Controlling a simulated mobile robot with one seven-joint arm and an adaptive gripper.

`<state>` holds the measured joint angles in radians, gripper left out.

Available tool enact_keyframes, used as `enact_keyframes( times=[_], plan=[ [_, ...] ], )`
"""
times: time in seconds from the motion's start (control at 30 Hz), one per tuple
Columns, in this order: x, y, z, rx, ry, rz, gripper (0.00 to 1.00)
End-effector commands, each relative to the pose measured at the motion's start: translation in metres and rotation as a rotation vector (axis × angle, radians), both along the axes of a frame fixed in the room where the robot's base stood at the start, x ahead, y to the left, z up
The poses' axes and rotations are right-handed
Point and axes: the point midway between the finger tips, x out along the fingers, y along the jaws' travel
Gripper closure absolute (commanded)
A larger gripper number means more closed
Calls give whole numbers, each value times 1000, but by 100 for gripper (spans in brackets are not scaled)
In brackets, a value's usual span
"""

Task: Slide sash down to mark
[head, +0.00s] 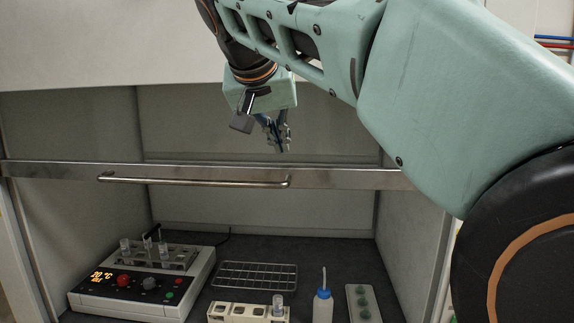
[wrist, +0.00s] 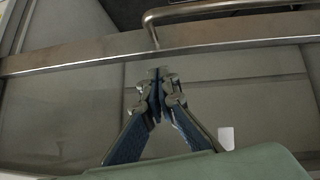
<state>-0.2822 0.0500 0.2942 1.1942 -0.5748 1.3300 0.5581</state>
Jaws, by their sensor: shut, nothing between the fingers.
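The sash of the fume hood shows as a glass pane with a metal bottom rail (head: 340,178) across the middle of the head view. A long bar handle (head: 195,182) is fixed along the rail's left and middle part. In the wrist view the rail (wrist: 90,60) crosses the upper part, with the handle (wrist: 215,8) at the top. My gripper (head: 281,150) is shut and empty, pointing down a little above the rail near the handle's right end. In the wrist view the fingertips (wrist: 159,72) lie close to the rail; contact cannot be told. No mark on the frame is clear.
Inside the hood, a heating block with vials (head: 140,280) stands at the left. A wire rack (head: 255,275), a cream rack (head: 248,313), a blue-capped wash bottle (head: 323,307) and a grey tray with green pieces (head: 363,303) are on the dark floor. Free floor lies behind them.

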Motion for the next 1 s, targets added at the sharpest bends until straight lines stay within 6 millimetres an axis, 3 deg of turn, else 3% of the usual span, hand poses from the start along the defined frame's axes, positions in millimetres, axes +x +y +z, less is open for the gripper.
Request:
enact_keyframes(
  times=[0.03, 0.37, 1.0],
  plan=[
    [8, -3, -9, -1, 4, -3, 100],
    [6, -8, -42, -1, 1, 1, 100],
    [12, -8, -53, 1, 1, 1, 100]
  ],
)
